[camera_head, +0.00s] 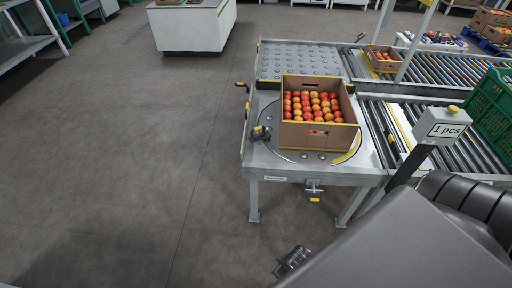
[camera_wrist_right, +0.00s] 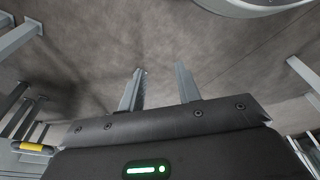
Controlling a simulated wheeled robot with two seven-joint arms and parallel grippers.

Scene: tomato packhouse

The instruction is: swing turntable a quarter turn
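The turntable (camera_head: 284,152) is a round grey metal plate set in a steel table, with part of its yellow-marked rim showing. An open cardboard box (camera_head: 319,138) of red and orange tomatoes (camera_head: 312,104) sits on it and hides most of the plate. A dark handle with a yellow part (camera_head: 262,133) stands at the plate's left edge. My right gripper (camera_head: 293,260) is low in front of the table, apart from it. In the right wrist view its two fingers (camera_wrist_right: 160,76) are spread with nothing between them. My left gripper is not in view.
Roller conveyors (camera_head: 430,70) run off to the right, with a smaller tomato box (camera_head: 382,59) on one. The floor at left is clear.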

